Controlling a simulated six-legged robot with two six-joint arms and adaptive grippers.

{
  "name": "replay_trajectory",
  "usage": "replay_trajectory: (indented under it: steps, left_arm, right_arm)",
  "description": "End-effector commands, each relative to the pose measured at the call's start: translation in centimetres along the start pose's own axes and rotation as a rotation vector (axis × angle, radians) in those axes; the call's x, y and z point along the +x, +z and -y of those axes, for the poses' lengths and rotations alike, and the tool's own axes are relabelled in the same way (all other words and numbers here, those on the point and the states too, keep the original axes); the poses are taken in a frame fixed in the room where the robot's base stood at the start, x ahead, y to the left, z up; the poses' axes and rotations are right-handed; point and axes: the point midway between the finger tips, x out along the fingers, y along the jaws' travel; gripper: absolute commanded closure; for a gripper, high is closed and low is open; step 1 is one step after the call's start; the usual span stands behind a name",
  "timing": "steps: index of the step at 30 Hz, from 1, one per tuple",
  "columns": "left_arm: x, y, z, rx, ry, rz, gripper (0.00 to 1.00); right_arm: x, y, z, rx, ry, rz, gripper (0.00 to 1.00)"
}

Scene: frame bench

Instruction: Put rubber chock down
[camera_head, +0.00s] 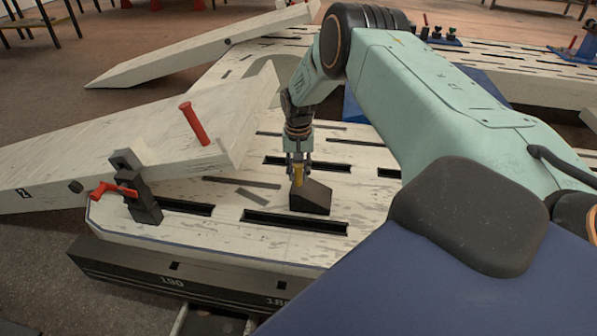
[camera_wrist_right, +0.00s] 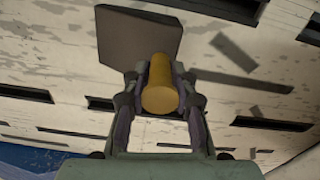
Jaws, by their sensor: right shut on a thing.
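The rubber chock (camera_head: 311,199) is a dark wedge-shaped block with a yellow cylindrical handle (camera_head: 299,175). It is at the pale slotted bench top (camera_head: 240,222), by a long slot; whether it touches the surface I cannot tell. My right gripper (camera_head: 298,170) is shut on the yellow handle from above. In the right wrist view the handle (camera_wrist_right: 160,84) sits between the two fingers, and the dark chock (camera_wrist_right: 138,38) shows beyond it. My left gripper is not in view.
A black clamp with a red handle (camera_head: 107,190) stands on the bench's left edge. A long pale beam (camera_head: 130,140) with a red peg (camera_head: 194,123) lies over the left side. Another pale beam (camera_head: 190,50) lies behind. Bare slotted bench surrounds the chock.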

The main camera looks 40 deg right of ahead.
Motion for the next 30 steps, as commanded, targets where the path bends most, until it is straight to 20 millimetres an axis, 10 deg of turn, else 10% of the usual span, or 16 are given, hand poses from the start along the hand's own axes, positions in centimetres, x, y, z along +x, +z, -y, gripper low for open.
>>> replay_trajectory:
  steps: [4,5,12,23,30]
  left_arm:
    - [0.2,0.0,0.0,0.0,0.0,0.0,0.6]
    - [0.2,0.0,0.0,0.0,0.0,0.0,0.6]
    - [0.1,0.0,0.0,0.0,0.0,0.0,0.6]
    - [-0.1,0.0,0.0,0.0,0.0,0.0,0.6]
    - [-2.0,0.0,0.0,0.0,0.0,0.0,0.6]
  right_arm:
    - [0.2,-0.1,0.0,0.0,-0.001,-0.002,1.0]
    - [0.3,0.0,0.0,0.0,0.0,0.001,0.72]
    - [0.2,0.0,0.0,0.001,0.0,0.001,0.51]
    - [-0.1,0.0,0.0,0.001,0.0,0.001,0.5]
    - [-4.1,0.0,0.0,0.001,-0.002,0.0,0.5]
